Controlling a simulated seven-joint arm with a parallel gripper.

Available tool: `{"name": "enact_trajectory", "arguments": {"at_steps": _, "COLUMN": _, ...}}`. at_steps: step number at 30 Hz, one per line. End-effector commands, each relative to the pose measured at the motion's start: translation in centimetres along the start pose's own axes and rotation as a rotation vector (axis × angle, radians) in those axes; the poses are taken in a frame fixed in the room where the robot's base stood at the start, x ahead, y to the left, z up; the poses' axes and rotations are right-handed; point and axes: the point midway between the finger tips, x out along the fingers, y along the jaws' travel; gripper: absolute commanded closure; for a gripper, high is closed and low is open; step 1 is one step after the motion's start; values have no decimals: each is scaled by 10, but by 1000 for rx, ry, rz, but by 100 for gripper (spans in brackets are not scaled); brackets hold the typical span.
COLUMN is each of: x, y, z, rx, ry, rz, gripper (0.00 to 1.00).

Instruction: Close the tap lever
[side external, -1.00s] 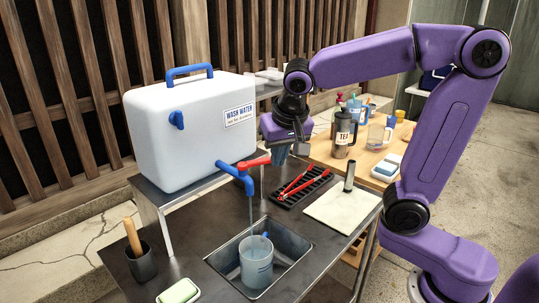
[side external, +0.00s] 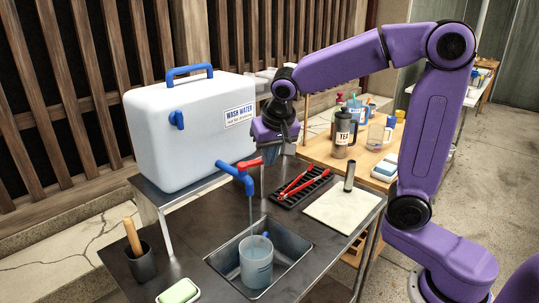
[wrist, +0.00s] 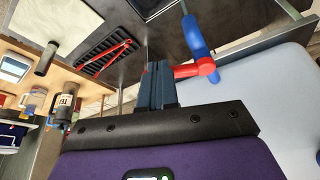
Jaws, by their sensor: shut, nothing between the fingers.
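The blue tap (side external: 249,184) juts from the white wash water container (side external: 190,130), with a thin stream of water running from its spout. Its red lever (side external: 248,162) points to the right in the side view; in the wrist view the lever (wrist: 186,71) reaches from the blue tap body (wrist: 194,36) to the fingers. My gripper (side external: 270,157) is shut and empty beside the lever's free end. In the wrist view its fingers (wrist: 157,66) overlap the lever tip; whether they touch I cannot tell.
A clear jug (side external: 256,272) stands in the sink (side external: 291,246) under the stream. A black rack (side external: 318,186) with red tongs and a pale board (side external: 343,212) with a dark cylinder lie to the right. A tea flask (side external: 342,134) stands on the wooden table behind.

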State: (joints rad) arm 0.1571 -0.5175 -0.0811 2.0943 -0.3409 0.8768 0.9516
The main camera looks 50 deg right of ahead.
Motion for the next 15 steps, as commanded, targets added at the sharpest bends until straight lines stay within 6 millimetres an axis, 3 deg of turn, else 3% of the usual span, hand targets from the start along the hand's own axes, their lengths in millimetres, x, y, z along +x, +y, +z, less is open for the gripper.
{"name": "enact_trajectory", "arguments": {"at_steps": 15, "x": 8, "y": 8, "z": -20, "rx": -198, "ry": 0, "rz": -78, "gripper": 100}}
